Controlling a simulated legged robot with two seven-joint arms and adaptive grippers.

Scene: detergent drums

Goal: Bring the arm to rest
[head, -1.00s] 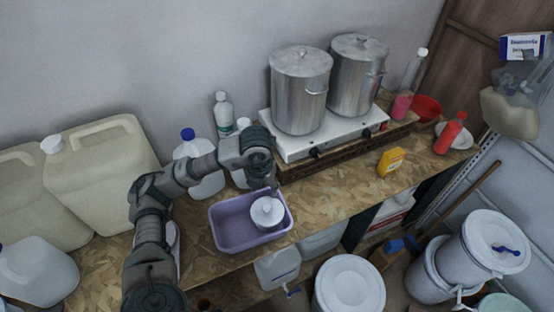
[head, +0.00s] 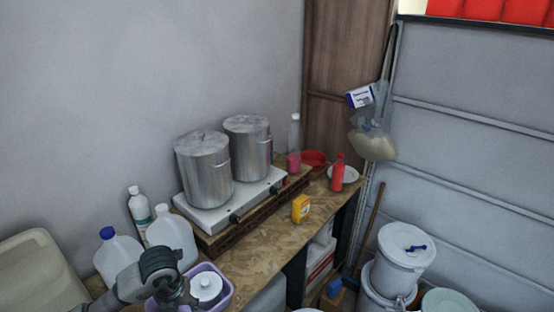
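My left arm comes in at the bottom left, and its dark wrist and gripper (head: 178,296) are by the left side of the purple basin (head: 226,298). The fingers are too hidden to tell whether they are open or shut. A white round lidded container (head: 206,286) sits in the basin, just right of the gripper. I cannot tell whether they touch. My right gripper is out of view.
Two steel pots (head: 205,172) stand on a white stove (head: 228,205). Jugs (head: 171,238) stand behind my wrist. A yellow container (head: 300,208) and a red bottle (head: 338,172) stand on the wooden bench (head: 262,247), with bare surface between the basin and yellow container.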

